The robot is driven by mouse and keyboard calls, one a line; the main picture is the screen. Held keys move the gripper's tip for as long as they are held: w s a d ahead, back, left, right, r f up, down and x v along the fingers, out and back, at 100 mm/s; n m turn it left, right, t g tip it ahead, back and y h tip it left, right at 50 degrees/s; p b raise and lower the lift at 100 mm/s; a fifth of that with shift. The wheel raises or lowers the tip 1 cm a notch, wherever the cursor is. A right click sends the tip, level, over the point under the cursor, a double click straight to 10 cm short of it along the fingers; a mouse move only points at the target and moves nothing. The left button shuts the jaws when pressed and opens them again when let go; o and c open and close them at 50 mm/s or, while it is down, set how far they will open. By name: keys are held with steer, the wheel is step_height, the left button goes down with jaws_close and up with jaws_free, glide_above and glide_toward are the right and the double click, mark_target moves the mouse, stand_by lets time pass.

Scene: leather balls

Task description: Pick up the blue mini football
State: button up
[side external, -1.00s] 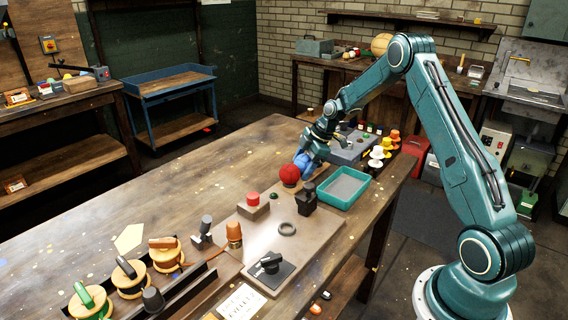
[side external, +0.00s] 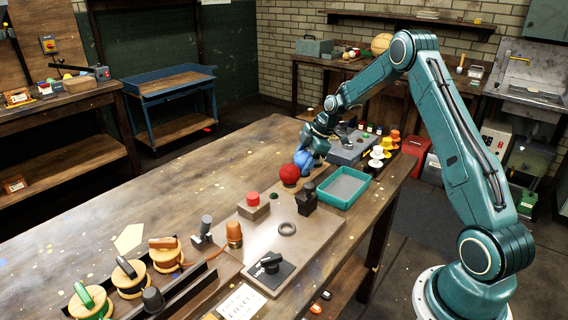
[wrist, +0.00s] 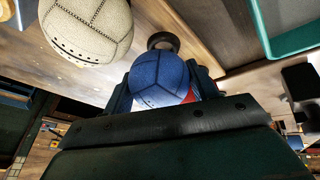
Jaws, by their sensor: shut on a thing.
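The blue mini football (side external: 302,159) is at my gripper (side external: 313,152), just behind the red ball in the side view. In the wrist view the blue mini football (wrist: 158,76) sits between the dark fingers of my gripper (wrist: 163,88), which are shut on it from both sides. The side view does not show clearly whether the ball is clear of the table. Its lower part is hidden by my gripper in the wrist view.
The red ball (side external: 289,174) is close by at the front. A teal tray (side external: 344,187) stands to the right. A cream ball (wrist: 88,26) shows in the wrist view.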

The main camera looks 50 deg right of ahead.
mark_target(303, 151)
step_height(303, 151, up, 19)
stand_by(0.5)
steer(key=shift+f, duration=0.1)
stand_by(0.4)
